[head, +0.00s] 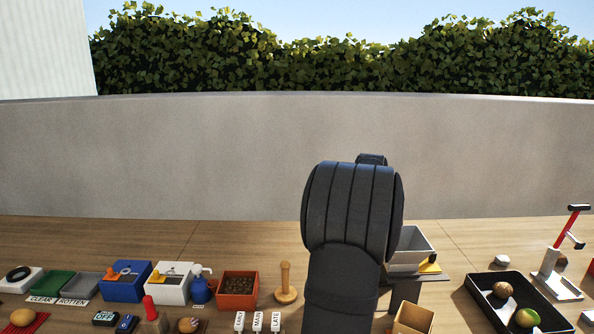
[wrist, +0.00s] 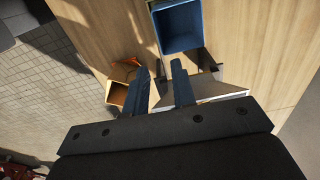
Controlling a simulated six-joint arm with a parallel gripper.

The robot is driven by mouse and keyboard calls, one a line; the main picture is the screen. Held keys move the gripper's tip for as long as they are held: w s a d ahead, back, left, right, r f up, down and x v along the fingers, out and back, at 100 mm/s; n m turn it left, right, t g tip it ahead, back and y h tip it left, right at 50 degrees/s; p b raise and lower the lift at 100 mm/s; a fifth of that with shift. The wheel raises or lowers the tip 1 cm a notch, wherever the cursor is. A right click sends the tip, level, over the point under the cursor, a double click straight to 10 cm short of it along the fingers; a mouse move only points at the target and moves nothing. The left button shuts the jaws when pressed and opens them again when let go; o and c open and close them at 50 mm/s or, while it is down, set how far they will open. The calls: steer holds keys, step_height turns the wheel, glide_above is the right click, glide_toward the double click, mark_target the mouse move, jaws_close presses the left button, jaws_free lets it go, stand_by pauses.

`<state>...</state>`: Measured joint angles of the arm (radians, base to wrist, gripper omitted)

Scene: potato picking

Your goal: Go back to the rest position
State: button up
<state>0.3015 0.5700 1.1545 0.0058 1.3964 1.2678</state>
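My gripper (wrist: 160,72) shows in the wrist view with its two dark fingers apart. Nothing is visible between them but the wooden table (wrist: 100,35). In the head view my raised black arm stands in the centre and hides the gripper. In the wrist view a blue-lined container (wrist: 182,30) lies beyond the fingertips, and an open wooden box (wrist: 117,94) is left of the left finger.
In the head view a grey bin (head: 412,250) on a stand and a tan box (head: 413,320) are right of my arm. A black tray (head: 480,301) holds round produce beside a red-handled device (head: 570,235). Bins, bottles and a wooden peg (head: 285,280) line the left.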

step_height(320, 180, up, 10)
steer(key=s+a+f, duration=0.2)
steer(key=s+f, duration=0.5)
steer(key=f, duration=0.2)
steer(key=s+a+f, duration=0.2)
steer(key=s+f, duration=0.6)
steer(key=f, duration=0.2)
steer(key=shift+s+f, duration=0.25)
steer(key=shift+s, duration=0.05)
steer(key=shift+a, duration=0.1)
